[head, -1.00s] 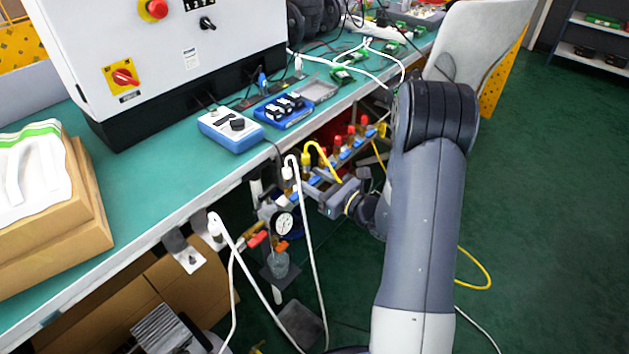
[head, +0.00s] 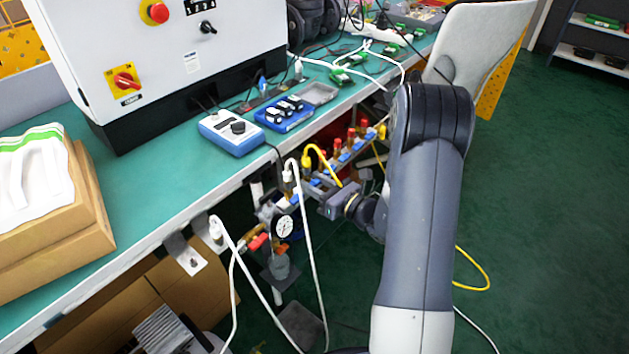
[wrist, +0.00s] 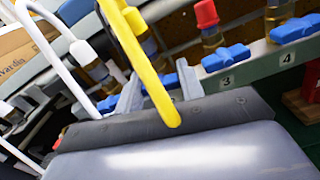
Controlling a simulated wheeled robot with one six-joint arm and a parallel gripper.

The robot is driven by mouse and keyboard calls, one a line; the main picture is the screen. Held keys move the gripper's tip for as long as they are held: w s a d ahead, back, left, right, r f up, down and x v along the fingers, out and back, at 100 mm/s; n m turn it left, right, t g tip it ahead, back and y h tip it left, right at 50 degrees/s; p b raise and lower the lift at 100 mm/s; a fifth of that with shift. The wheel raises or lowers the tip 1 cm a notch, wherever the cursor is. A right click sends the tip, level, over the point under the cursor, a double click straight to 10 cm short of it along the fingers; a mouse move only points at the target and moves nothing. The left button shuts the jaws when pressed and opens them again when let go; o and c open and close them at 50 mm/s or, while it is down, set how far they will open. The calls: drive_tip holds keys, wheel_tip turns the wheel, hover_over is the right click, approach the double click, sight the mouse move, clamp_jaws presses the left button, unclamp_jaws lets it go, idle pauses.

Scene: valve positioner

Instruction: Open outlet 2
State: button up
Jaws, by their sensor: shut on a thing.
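The valve manifold, a grey bar (head: 357,150) with blue handles and several red caps, hangs below the bench edge. In the wrist view the labels 3 (wrist: 227,82) and 4 (wrist: 287,58) show beside the blue handles of outlet 3 (wrist: 226,58) and outlet 4 (wrist: 295,29). My gripper (wrist: 158,88) is at the handle left of outlet 3, with its two grey fingers on either side. It is shut on this blue outlet 2 handle (wrist: 167,81), which is partly hidden by the yellow hose (wrist: 150,72). Its number is hidden. In the head view my gripper (head: 320,198) reaches the manifold from the right.
The yellow hose crosses close in front of my fingers. White hoses (head: 308,230) hang left of my gripper. A pressure gauge (head: 284,227) and a red-handled valve (head: 258,242) are lower left. The bench edge (head: 215,203) lies above. Open green floor (head: 540,200) is to the right.

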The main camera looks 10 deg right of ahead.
drive_tip(key=shift+m, duration=0.5)
drive_tip(key=o, duration=0.7)
drive_tip(key=v, duration=1.1)
drive_tip(key=shift+p, duration=0.45)
